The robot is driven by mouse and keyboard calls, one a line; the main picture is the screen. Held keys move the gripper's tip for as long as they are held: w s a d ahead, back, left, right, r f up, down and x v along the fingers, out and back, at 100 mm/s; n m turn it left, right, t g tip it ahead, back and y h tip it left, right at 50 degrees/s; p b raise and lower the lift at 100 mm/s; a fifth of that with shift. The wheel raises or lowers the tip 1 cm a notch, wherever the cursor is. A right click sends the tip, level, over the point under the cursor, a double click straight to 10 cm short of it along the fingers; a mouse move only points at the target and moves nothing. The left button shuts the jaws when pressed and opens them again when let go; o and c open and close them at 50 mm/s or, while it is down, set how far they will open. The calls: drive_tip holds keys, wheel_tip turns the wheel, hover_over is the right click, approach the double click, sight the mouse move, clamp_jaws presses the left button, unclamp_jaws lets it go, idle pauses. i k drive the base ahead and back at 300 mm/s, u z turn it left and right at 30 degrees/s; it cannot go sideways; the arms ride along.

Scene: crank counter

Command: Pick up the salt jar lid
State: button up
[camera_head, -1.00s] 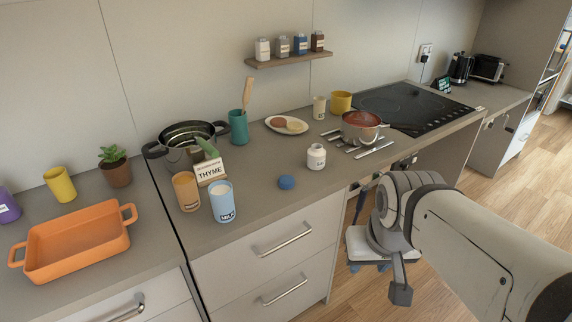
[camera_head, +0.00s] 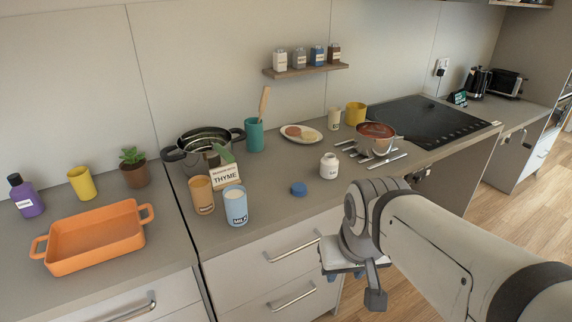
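A round blue lid (camera_head: 299,189) lies on the counter near its front edge. It is apart from the small white jar (camera_head: 329,167), which stands upright behind it to the right; the jar's label is too small to read surely. My gripper (camera_head: 345,274) hangs in front of the counter, to the right of and nearer than the lid, not touching it. My wrist and arm hide part of the gripper.
Orange and blue cups (camera_head: 235,205) and a THYME sign (camera_head: 225,176) stand left of the lid. A pot with red contents (camera_head: 375,138) and cutlery lie behind the jar. A plate of food (camera_head: 301,134) is farther back. Counter around the lid is clear.

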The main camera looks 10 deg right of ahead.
sight(298, 188)
drive_tip(key=z, duration=0.05)
drive_tip(key=i, duration=0.95)
drive_tip(key=u, duration=0.05)
